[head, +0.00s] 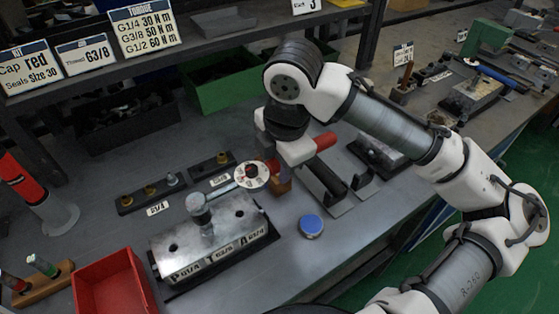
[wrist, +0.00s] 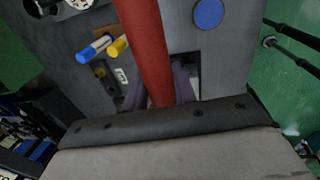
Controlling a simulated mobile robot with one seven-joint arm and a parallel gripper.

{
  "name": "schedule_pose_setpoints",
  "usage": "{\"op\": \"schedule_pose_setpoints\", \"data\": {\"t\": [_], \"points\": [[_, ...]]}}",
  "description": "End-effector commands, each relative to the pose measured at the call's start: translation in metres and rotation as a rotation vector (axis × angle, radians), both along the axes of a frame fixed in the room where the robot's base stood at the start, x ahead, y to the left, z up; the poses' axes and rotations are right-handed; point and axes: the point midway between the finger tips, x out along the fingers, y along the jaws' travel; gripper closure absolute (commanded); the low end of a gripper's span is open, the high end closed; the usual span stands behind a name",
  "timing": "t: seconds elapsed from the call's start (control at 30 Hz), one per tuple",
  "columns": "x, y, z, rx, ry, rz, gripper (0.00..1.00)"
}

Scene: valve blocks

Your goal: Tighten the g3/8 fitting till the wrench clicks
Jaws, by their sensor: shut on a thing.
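A metal valve block (head: 185,252) sits on the bench with port labels along its front edge. A torque wrench has its round head (head: 197,203) over the middle port, by the label that reads G3/8 (head: 222,252). The head hides the fitting beneath it. The wrench has a white round dial (head: 252,176) and a red handle (head: 325,141), also large in the wrist view (wrist: 145,45). My gripper (head: 284,168) is shut on the red handle, its dark fingers on either side of it in the wrist view (wrist: 160,95).
A torque card (head: 145,25) gives G3/8 as 50 Nm. A blue round cap (head: 311,226) lies right of the block. A red bin (head: 110,285) stands front left. Racks of fittings (head: 150,193) lie behind the block. A black holder (head: 325,185) is on the right.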

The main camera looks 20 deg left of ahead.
Motion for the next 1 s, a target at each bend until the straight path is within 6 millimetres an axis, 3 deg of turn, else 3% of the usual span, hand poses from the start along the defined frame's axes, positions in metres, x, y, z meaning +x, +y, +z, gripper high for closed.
{"op": "schedule_pose_setpoints", "data": {"t": [1.0], "points": [[0.0,0.0,-0.017,0.0,-0.001,0.0,1.0]]}}
